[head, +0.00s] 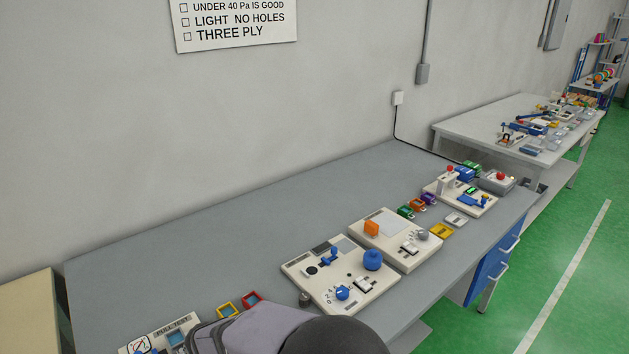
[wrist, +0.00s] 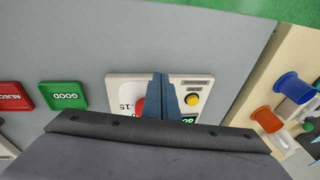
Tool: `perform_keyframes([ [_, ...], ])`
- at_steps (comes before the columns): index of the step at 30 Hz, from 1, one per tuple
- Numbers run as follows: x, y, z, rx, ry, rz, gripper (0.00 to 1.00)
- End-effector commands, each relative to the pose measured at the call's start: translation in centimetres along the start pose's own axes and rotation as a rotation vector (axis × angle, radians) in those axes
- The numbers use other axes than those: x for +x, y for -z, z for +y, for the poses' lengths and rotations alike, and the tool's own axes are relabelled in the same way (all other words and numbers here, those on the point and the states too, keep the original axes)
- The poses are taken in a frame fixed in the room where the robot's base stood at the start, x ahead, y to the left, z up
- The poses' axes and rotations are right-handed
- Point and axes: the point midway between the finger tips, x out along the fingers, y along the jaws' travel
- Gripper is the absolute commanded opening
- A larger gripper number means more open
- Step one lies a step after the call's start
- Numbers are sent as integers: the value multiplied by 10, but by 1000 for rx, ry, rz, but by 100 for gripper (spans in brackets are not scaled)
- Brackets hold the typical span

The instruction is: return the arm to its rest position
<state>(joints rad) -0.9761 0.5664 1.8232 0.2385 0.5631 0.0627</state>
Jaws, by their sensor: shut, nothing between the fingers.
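My gripper (wrist: 165,98) shows in the wrist view with its two dark blue fingers together and nothing between them. It is over or in front of a white panel (wrist: 118,84) that carries a yellow button (wrist: 193,99), a partly hidden red part (wrist: 139,106) and a small green display. I cannot tell whether the fingertips touch the panel. In the head view grey and black parts of my arm show at the bottom edge; the fingers are not visible there.
In the wrist view a green GOOD tray (wrist: 63,95) and a red REJECT tray (wrist: 14,96) lie left of the panel; blue and orange spools (wrist: 293,87) stand right. In the head view white fixture boards (head: 330,262) line the grey bench (head: 215,240), whose back strip is clear.

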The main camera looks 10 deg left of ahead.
Motion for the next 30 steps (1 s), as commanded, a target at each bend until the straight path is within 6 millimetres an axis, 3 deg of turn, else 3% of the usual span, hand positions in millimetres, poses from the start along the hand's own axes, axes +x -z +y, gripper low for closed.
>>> perform_keyframes([
  [1,2,-31,11,-32,-27,-66,0],
  [6,-16,-118,71,-61,-105,-240,0],
  [12,-65,-208,156,106,-161,-339,0],
  [15,-85,-238,185,232,-171,-320,0],
  [18,-102,-253,208,367,-177,-270,0],
  [24,-134,-255,251,582,-209,-137,0],
  [30,-146,-264,273,696,-225,-94,0],
])
